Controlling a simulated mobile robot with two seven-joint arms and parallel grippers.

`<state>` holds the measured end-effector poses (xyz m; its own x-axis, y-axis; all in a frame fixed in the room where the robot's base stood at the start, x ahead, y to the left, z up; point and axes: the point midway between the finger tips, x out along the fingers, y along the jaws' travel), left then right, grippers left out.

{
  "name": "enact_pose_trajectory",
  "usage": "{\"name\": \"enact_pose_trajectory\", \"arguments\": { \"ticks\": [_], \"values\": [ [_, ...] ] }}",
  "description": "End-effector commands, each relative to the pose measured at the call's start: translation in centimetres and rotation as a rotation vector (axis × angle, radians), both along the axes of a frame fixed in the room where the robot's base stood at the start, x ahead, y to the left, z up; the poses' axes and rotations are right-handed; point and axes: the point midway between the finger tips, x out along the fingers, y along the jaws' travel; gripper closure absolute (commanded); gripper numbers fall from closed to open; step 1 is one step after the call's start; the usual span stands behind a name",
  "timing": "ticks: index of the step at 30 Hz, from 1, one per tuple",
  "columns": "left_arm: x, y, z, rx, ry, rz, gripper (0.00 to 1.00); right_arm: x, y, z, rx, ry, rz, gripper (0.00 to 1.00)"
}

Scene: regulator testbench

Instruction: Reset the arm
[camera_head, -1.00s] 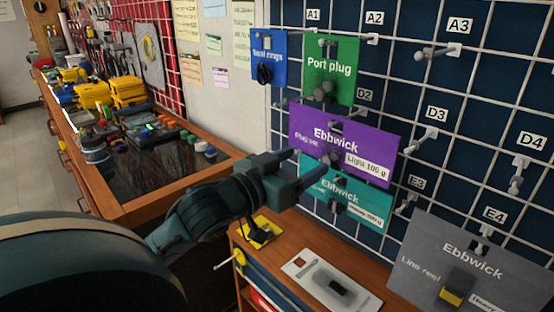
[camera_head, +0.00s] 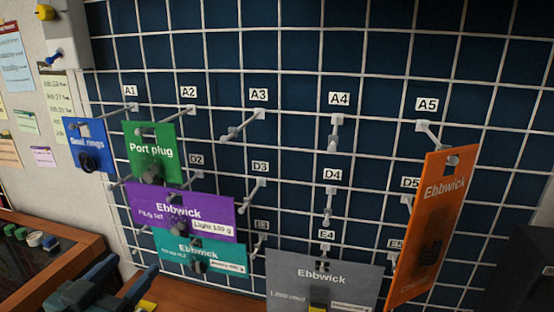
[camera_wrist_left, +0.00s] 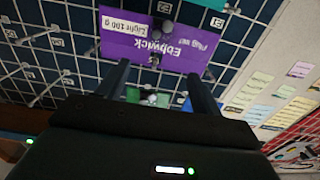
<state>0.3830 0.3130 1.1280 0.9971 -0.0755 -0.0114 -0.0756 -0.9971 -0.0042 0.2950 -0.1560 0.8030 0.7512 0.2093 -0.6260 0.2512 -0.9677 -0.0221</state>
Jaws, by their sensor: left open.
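My left gripper (camera_head: 92,290) shows at the bottom left of the head view, low and in front of the board. Its two fingers are apart and nothing is between them. In the left wrist view the open fingers (camera_wrist_left: 160,85) point toward the purple Ebbwick card (camera_wrist_left: 158,40), which hangs on the board beyond the fingertips. In the head view the purple card (camera_head: 180,212) hangs below the green Port plug card (camera_head: 150,152) and above a teal Ebbwick card (camera_head: 205,265). My right gripper is not in view.
A wire grid board (camera_head: 300,70) with labelled hooks fills the view. A blue Seal rings card (camera_head: 85,150), a grey Ebbwick card (camera_head: 290,285) and an orange Ebbwick card (camera_head: 432,220) hang on it. A wooden bench (camera_head: 60,240) stands at the lower left. Hooks A3 and A4 are bare.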

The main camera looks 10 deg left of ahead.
Motion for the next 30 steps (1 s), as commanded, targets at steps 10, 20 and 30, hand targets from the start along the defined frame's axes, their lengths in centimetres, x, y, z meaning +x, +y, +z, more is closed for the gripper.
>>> {"name": "enact_pose_trajectory", "arguments": {
  "ticks": [10,20,30],
  "values": [
    [-2.2,-4.4,-19.5,0.020,0.385,0.000,0.34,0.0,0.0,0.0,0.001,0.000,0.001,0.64],
    [-8.1,-14.5,-31.6,0.078,0.641,-0.157,0.34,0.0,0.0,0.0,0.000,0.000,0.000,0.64],
    [-8.8,-15.7,-32.6,0.086,0.662,-0.180,0.34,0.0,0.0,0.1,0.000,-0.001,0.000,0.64]
  ]
}}
